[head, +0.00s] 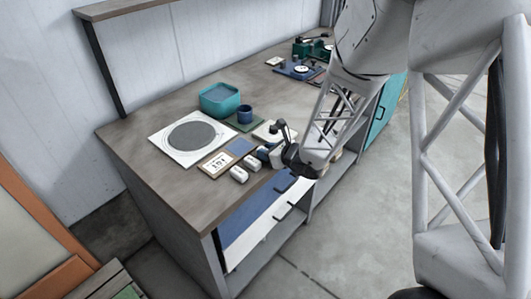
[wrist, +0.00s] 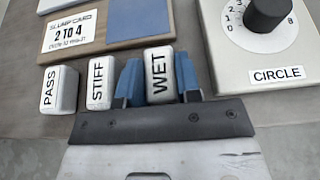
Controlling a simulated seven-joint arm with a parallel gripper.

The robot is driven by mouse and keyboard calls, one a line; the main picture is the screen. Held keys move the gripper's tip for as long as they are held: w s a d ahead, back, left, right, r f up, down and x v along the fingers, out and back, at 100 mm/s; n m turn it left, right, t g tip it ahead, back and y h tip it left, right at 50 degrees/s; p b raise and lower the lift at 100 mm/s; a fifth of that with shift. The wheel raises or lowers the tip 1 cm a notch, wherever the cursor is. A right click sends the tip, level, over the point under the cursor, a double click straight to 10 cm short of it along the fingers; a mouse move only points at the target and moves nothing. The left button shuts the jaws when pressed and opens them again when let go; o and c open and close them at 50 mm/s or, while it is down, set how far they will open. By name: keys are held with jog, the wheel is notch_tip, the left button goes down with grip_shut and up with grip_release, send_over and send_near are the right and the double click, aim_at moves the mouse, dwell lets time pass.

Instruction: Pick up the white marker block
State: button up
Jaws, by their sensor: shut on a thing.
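In the wrist view, three white marker blocks stand in a row, labelled PASS (wrist: 60,90), STIFF (wrist: 101,83) and WET (wrist: 160,76). My gripper (wrist: 157,82) has its blue fingers on both sides of the WET block and is shut on it. The STIFF block is just left of the left finger, and PASS is further left. In the head view, two white blocks (head: 238,174) (head: 252,164) show on the bench near its front edge, left of my gripper (head: 269,154). The WET block is largely hidden there. I cannot tell whether it is clear of the bench.
A card reading 2 TO 4 (wrist: 75,32) and a blue pad (wrist: 139,18) lie behind the blocks. A dial box labelled CIRCLE (wrist: 235,62) stands to the right. The bench (head: 155,185) also bears a teal bin (head: 220,101) and a white plate with a grey disc (head: 191,136).

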jog(key=shift+r, duration=0.1)
jog(key=shift+r, duration=0.7)
jog(key=shift+s+r, duration=0.2)
jog(key=shift+r, duration=0.35)
jog(key=shift+s+r, duration=0.2)
jog(key=shift+r, duration=0.3)
jog(key=s+d+r, duration=0.1)
jog(key=s+d, duration=0.1)
jog(key=s, duration=1.3)
jog(key=shift+d+r, duration=0.15)
jog(key=shift+d, duration=0.2)
jog(key=shift+w+a+r, duration=0.25)
jog(key=shift+w+a, duration=0.55)
jog(key=shift+a, duration=0.3)
jog(key=shift+w+a+r, duration=0.2)
jog(key=shift+w+a, duration=0.65)
jog(key=shift+a, duration=0.3)
jog(key=shift+w+a+r, duration=0.25)
jog(key=shift+w+a, duration=0.55)
jog(key=shift+a, duration=0.3)
jog(key=shift+w, duration=0.15)
send_over(242, 147)
jog(key=shift+f, duration=0.75)
